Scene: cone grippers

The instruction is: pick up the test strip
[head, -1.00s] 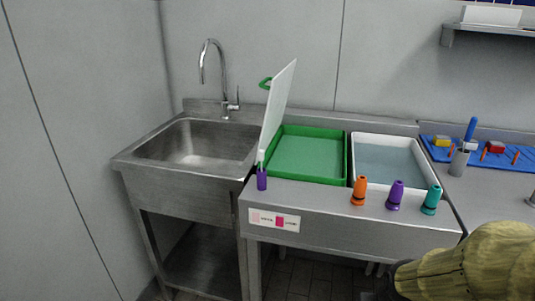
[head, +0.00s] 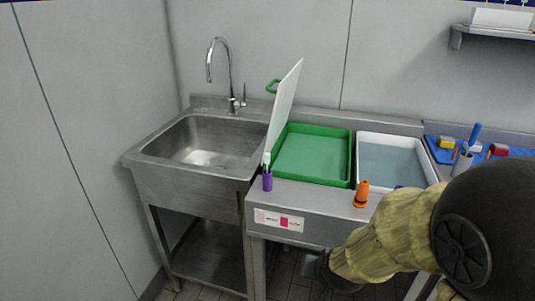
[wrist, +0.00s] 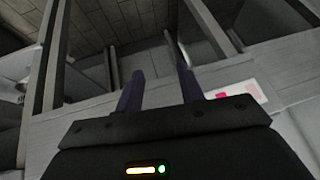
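A small purple holder (head: 267,182) stands at the front left corner of the steel counter. A thin white piece (head: 266,160) sticks up out of it; it may be the test strip, but it is too small to be sure. My gripper (wrist: 158,82) shows in the wrist view with its two dark purple fingers apart and nothing between them. It faces the counter's front and the floor below, near the pink-and-white label (wrist: 238,92). In the head view my sleeved arm reaches in from the right, in front of the counter and apart from the holder.
A green tray (head: 350,160) with a tilted white board (head: 284,100) at its left stands behind the holder. A white water-filled tub (head: 395,138) is to its right. An orange cone (head: 361,194) stands on the front ledge. A steel sink (head: 150,158) lies at left.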

